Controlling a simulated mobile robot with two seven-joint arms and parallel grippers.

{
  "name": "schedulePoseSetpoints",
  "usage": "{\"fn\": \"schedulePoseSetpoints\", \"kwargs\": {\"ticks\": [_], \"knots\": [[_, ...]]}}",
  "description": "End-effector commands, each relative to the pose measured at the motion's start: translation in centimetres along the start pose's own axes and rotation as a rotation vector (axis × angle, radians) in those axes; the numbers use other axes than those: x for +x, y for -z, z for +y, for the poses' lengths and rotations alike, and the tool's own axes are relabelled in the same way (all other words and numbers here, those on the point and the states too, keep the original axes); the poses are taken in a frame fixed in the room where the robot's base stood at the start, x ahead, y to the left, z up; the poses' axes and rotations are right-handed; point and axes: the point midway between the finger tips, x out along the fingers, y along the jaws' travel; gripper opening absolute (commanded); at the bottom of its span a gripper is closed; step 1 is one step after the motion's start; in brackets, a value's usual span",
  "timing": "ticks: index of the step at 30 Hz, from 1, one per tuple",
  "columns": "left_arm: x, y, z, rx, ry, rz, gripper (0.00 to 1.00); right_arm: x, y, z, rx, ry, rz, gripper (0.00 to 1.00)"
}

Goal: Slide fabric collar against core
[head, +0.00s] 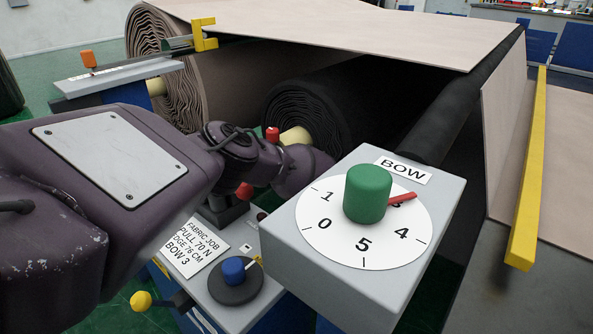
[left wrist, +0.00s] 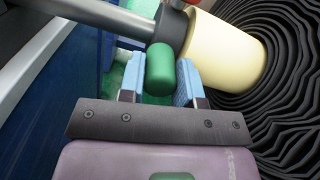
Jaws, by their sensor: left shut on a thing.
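The cream core (left wrist: 228,52) juts from the black fabric roll (left wrist: 285,110) in the left wrist view; the core (head: 296,137) also shows in the head view. A dark grey collar (left wrist: 173,30) sits on the grey shaft beside the core's end; whether a small gap remains between them I cannot tell. A green handle (left wrist: 160,72) hangs from the collar. My left gripper (left wrist: 160,85) has its pale blue fingers on both sides of this handle and is shut on it. In the head view my purple left arm hides the fingers. My right gripper is not in view.
A grey BOW box (head: 375,280) with a green dial knob (head: 368,193) stands close right of my left wrist; its red pointer is near 3. A red knob (head: 272,134) rises near the core. A brown roll (head: 165,60) lies behind. A blue knob (head: 233,270) sits below.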

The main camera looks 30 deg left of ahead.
Motion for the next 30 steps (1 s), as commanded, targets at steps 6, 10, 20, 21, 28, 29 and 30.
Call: {"fn": "schedulePoseSetpoints", "kwargs": {"ticks": [6,10,20,21,28,29,30], "knots": [[0.67,0.16,-0.43,-0.001,0.001,0.001,0.0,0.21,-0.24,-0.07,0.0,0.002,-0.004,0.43],[0.69,0.05,-0.53,-0.002,0.003,0.002,0.0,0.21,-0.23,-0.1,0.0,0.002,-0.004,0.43],[0.68,-0.03,-0.58,-0.002,0.004,0.002,0.53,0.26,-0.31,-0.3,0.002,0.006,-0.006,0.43],[0.69,-0.02,-0.55,-0.002,0.003,0.002,0.57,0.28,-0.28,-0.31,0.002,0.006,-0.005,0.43],[0.71,0.03,-0.46,0.0,0.002,0.001,0.57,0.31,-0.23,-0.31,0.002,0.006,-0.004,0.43],[0.66,0.03,-0.46,0.0,0.002,0.001,0.57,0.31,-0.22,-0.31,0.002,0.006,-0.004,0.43],[0.53,0.03,-0.46,0.0,0.002,0.001,0.57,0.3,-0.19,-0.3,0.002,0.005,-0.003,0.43]]}}
